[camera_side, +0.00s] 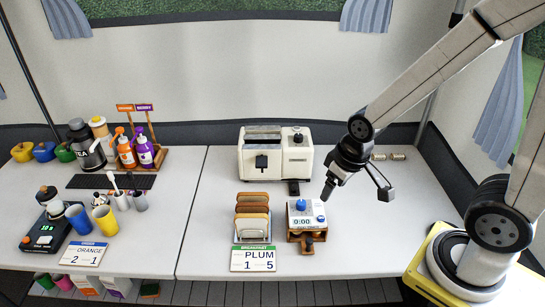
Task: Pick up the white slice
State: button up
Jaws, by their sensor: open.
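Several bread slices stand upright in a rack (238,238) on the table. The front slice (251,227) is the palest and looks like the white slice; browner slices (252,197) stand behind it. My gripper (327,194) is open and empty, pointing down above and to the right of the rack, near the timer. It is apart from the slices. The fingertips are small in this view.
A cream toaster (276,160) stands behind the rack. A timer (305,214) on a wooden stand is just right of it. Bottles (126,152) and cups (105,221) fill the left table.

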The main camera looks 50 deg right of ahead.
jog(key=shift+c, duration=0.3)
jog(key=c, duration=0.5)
jog(key=shift+w, duration=0.1)
jog(key=m+y, duration=0.3)
jog(key=m, duration=2.3)
send_over(251, 215)
jog(key=s+d, duration=0.2)
jog(key=shift+t, duration=0.3)
notch_tip(251, 215, down, 12)
jog(key=shift+a, duration=0.1)
jog(key=shift+w+a+f+m, duration=0.1)
jog(key=shift+w+f+m, duration=0.25)
jog(key=shift+m, duration=0.15)
jog(key=shift+f, duration=0.1)
jog(key=shift+x, duration=1.2)
